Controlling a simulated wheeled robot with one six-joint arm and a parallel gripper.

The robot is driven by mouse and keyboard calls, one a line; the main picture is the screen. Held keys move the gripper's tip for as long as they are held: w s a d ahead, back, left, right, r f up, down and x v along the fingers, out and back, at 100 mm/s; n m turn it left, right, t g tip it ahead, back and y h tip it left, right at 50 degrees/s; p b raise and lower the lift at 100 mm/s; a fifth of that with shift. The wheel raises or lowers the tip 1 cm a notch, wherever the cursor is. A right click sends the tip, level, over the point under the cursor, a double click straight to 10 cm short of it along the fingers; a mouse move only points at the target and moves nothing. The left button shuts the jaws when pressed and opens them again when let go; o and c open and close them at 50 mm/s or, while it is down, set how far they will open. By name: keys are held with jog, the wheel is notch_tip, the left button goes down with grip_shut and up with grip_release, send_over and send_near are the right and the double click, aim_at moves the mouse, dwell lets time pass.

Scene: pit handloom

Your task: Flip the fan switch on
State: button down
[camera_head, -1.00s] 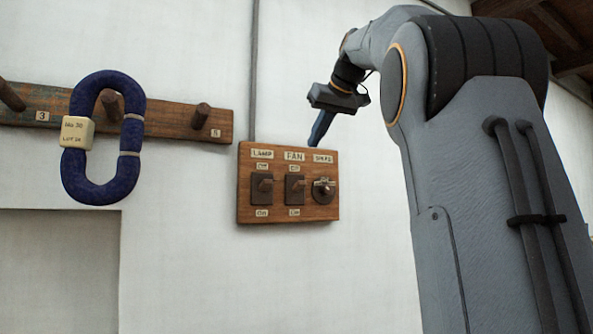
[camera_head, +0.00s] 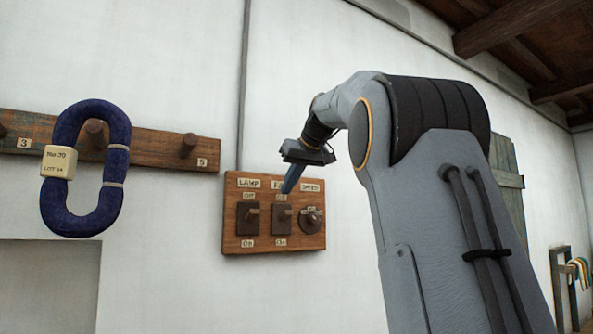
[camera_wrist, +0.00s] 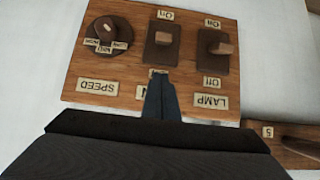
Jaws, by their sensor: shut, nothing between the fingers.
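A wooden switch board (camera_head: 236,246) on the white wall carries the lamp switch (camera_head: 248,219), the fan switch (camera_head: 281,220) and the round speed knob (camera_head: 311,220). Off labels sit above the two switches and On labels below. My gripper (camera_head: 288,188) is shut and empty, its tip in front of the FAN label, just above the fan switch. The wrist view is upside down: there the fan switch (camera_wrist: 162,47) lies just beyond my fingertips (camera_wrist: 160,82), which hide most of the FAN label. I cannot tell the fan lever's position or whether my fingers touch the board.
A wooden peg rail (camera_head: 160,150) runs along the wall left of the board. A blue yarn hank (camera_head: 62,205) with a tag hangs on one peg. A conduit (camera_head: 242,90) rises above the board. The wall below the board is bare.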

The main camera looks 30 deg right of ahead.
aim_at(289, 214)
jog(key=shift+x, duration=0.85)
jog(key=shift+s+f, duration=0.65)
jog(key=shift+f, duration=0.3)
jog(key=shift+s+f+p, duration=0.1)
jog(key=shift+f+p, duration=0.2)
jog(key=shift+f, duration=0.3)
jog(key=shift+s+d+f, duration=0.1)
jog(key=shift+s+f, duration=0.05)
jog(key=shift+f, duration=0.15)
jog(key=shift+d+f+b, duration=0.1)
jog(key=shift+f+b, duration=0.05)
jog(key=shift+b, duration=0.5)
